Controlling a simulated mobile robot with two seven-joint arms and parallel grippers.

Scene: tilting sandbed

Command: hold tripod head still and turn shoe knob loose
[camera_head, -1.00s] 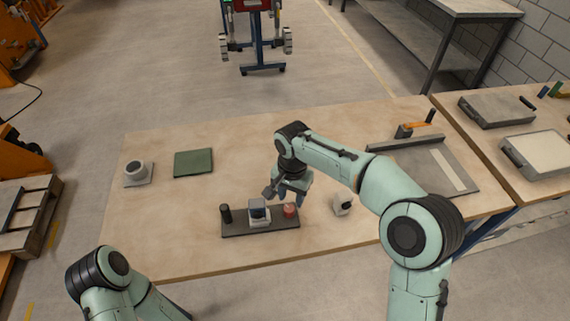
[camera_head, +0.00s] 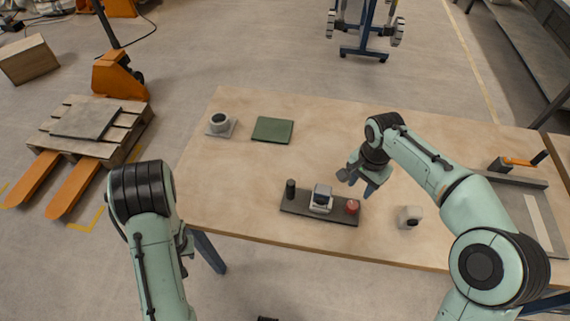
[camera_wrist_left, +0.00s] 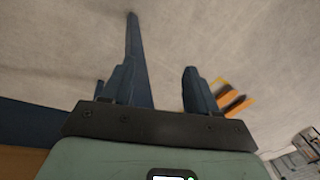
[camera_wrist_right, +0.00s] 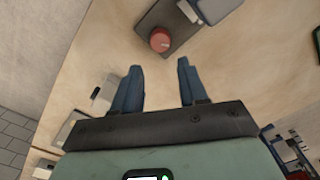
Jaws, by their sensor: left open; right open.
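A dark base plate (camera_head: 334,217) lies near the table's front edge. On it stand a black post (camera_head: 290,189) at the left, a grey-white block-like head (camera_head: 321,199) in the middle and a round red knob (camera_head: 352,206) at the right. My right gripper (camera_head: 357,184) is open and empty, above and just behind the red knob. In the right wrist view the red knob (camera_wrist_right: 160,40) lies beyond the open fingertips, apart from them. My left gripper (camera_wrist_left: 161,80) is open and empty over the floor in the left wrist view. In the head view its fingers are hidden.
A small white block (camera_head: 409,217) sits right of the plate. A green mat (camera_head: 272,131) and a white round part on a plate (camera_head: 219,123) lie at the back left. A grey tray (camera_head: 525,200) is at the right. The table's left front is clear.

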